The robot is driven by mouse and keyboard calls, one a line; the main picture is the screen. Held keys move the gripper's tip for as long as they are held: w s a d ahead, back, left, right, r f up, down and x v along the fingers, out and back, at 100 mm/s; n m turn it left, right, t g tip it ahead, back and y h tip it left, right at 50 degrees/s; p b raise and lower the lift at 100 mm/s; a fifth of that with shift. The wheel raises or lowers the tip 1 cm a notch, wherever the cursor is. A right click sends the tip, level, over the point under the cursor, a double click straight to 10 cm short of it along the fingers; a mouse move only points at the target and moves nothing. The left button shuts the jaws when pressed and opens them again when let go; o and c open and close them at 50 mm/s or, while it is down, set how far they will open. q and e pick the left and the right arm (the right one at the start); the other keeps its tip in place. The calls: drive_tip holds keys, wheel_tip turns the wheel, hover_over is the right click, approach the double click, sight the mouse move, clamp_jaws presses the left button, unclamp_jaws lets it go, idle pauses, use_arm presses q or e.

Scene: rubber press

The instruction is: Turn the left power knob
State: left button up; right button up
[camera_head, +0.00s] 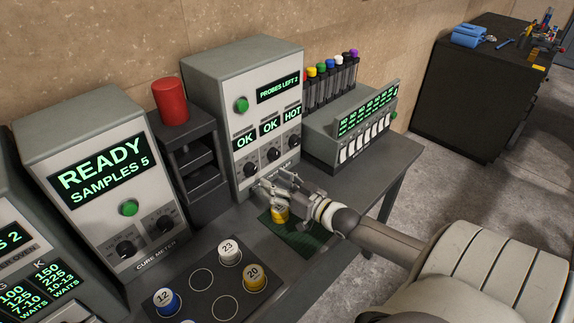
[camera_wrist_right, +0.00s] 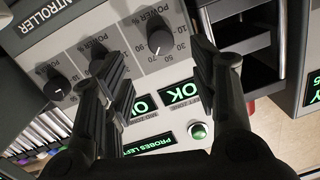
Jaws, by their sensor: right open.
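The grey controller box (camera_head: 240,95) stands at the back of the table, with three black knobs under its green displays. The left power knob (camera_head: 249,168) is the one nearest the dark shelf; in the wrist view it (camera_wrist_right: 159,41) has a white pointer line and a printed scale. My right gripper (camera_head: 264,187) is in front of the box's lower panel. Its fingers are open, and in the wrist view the left knob appears between them. I cannot tell whether they touch it. The middle knob is partly hidden by a finger there. My left gripper is not in view.
A yellow-banded cup (camera_head: 279,213) stands on a green mat (camera_head: 305,238) below my right gripper. A dark tray (camera_head: 200,310) with numbered cups is in front.

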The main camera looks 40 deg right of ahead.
drive_tip(key=shift+s+d+r, duration=0.1)
drive_tip(key=shift+s+d, duration=0.05)
drive_tip(key=shift+s, duration=0.8)
drive_tip(key=shift+s+d+r, duration=0.1)
drive_tip(key=shift+s+d, duration=0.05)
drive_tip(key=shift+s, duration=0.75)
drive_tip(key=shift+f, duration=0.1)
drive_tip(key=shift+c, duration=0.4)
